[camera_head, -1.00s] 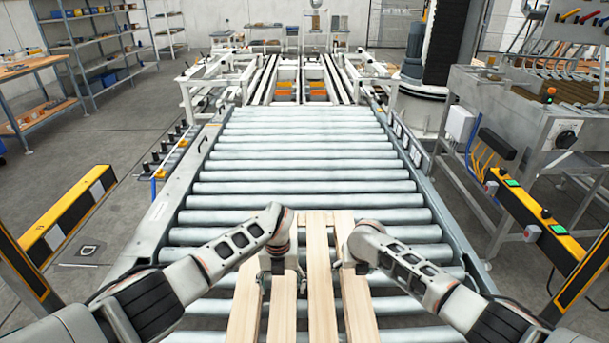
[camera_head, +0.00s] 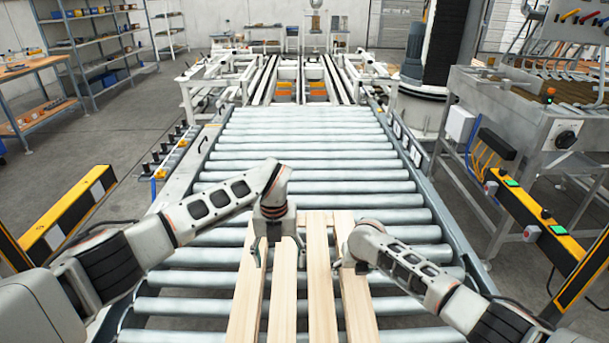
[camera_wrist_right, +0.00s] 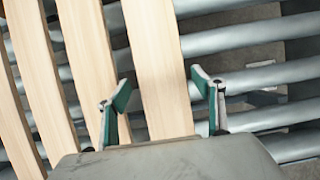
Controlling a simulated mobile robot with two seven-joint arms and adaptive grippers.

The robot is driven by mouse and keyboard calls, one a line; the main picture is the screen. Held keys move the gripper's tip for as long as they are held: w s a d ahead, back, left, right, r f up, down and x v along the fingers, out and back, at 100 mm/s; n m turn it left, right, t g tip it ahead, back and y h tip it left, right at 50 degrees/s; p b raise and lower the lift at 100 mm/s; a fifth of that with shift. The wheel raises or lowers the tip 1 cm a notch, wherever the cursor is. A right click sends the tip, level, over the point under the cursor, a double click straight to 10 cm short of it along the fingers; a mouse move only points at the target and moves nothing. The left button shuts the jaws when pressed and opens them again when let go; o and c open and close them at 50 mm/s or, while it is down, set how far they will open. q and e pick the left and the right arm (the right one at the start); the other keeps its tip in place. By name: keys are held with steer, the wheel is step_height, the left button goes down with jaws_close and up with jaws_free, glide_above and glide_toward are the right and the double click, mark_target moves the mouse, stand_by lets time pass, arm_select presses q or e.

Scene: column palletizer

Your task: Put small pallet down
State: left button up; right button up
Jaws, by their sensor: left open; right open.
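The small pallet (camera_head: 320,285), made of pale wooden slats, lies on the roller conveyor (camera_head: 312,150) at its near end. It also shows in the right wrist view (camera_wrist_right: 160,60). My left gripper (camera_head: 278,250) is open above the pallet's left slats, fingers pointing down. My right gripper (camera_head: 350,268) is open at the pallet's right slat. In the right wrist view its two green-padded fingers (camera_wrist_right: 162,95) stand apart on either side of the slat, with no visible grip on it. The pallet's near end is cut off by the picture edge.
Yellow-and-black posts with sensor bars stand left (camera_head: 72,215) and right (camera_head: 535,215) of the conveyor. A metal machine table (camera_head: 510,110) is at the right. Rollers beyond the pallet are clear. Shelves (camera_head: 95,50) stand at the far left.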

steer(key=v, duration=1.1)
steer(key=shift+s+r, duration=0.15)
steer(key=shift+r, duration=0.2)
